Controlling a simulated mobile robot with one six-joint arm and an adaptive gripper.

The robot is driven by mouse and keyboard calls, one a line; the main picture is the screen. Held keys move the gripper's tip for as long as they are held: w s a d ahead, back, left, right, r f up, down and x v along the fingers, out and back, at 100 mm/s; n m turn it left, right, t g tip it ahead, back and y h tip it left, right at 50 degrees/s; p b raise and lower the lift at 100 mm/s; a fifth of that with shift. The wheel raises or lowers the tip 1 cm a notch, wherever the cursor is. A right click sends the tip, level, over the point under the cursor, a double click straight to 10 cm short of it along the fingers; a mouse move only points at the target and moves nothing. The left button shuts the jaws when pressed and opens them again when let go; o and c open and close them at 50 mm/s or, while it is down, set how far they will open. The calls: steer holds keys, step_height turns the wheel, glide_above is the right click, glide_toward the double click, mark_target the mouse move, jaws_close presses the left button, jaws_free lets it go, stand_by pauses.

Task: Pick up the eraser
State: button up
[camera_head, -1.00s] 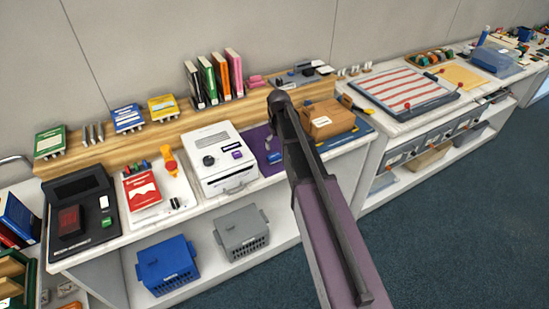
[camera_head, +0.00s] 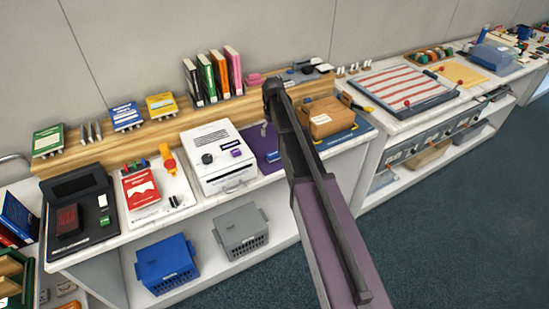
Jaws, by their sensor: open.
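No thing can be told for certain as the eraser. A small pink block (camera_head: 256,78) lies on the wooden ledge, right of the upright books; it could be an eraser, but it is too small to be sure. A purple-and-white piece (camera_head: 237,153) lies on the white box-like device. My dark arm rises from the bottom right and ends near the ledge, in front of the purple mat.
A cardboard box (camera_head: 327,117) stands just right of my arm. The white device (camera_head: 215,172), a red-labelled packet (camera_head: 141,188) and a black terminal (camera_head: 80,222) crowd the counter at left. Blue (camera_head: 166,264) and grey (camera_head: 241,232) baskets sit on the lower shelf. Open floor lies at right.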

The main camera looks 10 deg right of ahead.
mark_target(273, 153)
steer(key=shift+f+b, duration=3.6)
steer(key=shift+f, duration=0.25)
steer(key=shift+f, duration=0.1)
steer(key=shift+w+d+f+b, duration=0.1)
steer(key=shift+f+b, duration=2.4)
steer(key=shift+b, duration=0.1)
steer(key=c, duration=0.9)
steer(key=shift+c, duration=0.2)
steer(key=shift+r, duration=0.15)
step_height(273, 153, up, 3)
steer(key=p, duration=0.3)
steer(key=s+r+p, duration=0.1)
steer(key=s+p, duration=0.1)
steer(key=s, duration=1.4)
steer(key=shift+r, duration=0.35)
